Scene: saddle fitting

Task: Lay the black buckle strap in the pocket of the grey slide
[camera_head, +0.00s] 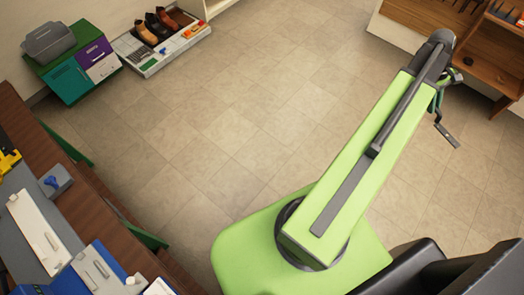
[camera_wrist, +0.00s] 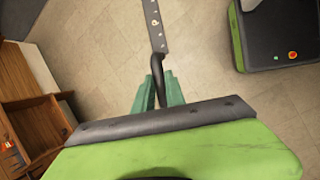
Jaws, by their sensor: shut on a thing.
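In the head view a dark end of the strap (camera_head: 446,134) hangs below the fingers. I cannot tell which fitting on the workbench is the grey slide, and its pocket is not clear.
The brown workbench (camera_head: 70,205) at left carries a grey block with a blue knob (camera_head: 54,181), a white plate (camera_head: 38,232) and a blue fixture (camera_head: 97,268). The middle floor is clear.

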